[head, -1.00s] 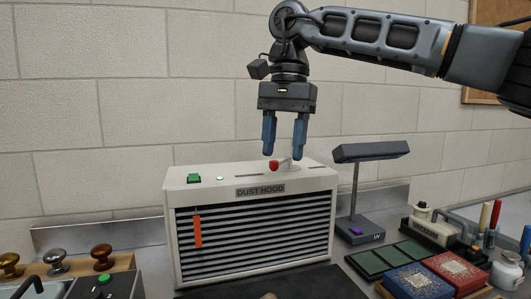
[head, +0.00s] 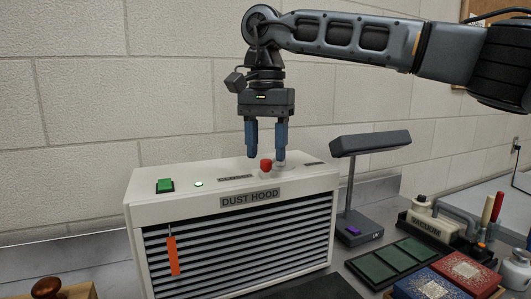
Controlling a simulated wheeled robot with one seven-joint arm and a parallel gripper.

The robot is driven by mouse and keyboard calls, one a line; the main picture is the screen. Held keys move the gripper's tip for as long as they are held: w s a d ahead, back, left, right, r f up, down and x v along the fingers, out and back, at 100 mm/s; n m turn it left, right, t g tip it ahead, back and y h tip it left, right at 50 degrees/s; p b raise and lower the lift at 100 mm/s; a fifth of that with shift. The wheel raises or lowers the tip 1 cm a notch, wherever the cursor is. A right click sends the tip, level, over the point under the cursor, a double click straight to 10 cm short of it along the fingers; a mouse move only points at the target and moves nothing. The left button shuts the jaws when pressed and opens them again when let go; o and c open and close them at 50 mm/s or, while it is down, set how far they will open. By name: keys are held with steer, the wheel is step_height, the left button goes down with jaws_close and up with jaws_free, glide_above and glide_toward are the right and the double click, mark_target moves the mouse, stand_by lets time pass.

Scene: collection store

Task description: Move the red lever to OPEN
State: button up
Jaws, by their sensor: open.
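The red lever (head: 265,166) shows as a red knob on top of the white dust hood (head: 142,207), towards the right of its top face. A pale part beside the knob is partly hidden behind the right fingertip. My gripper (head: 265,158) is open and points down, with its two blue fingers apart. In the picture the knob lies between and slightly below the fingertips. I cannot tell whether either finger touches it. The dark labels on the hood's top are too small to read, so the lever's marked position is unclear.
A green button (head: 165,185) and a small lit lamp (head: 198,184) sit left on the hood's top. An orange strip (head: 173,256) hangs on its grille.

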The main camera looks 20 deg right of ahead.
steer(key=shift+f, duration=1)
jaws_close()
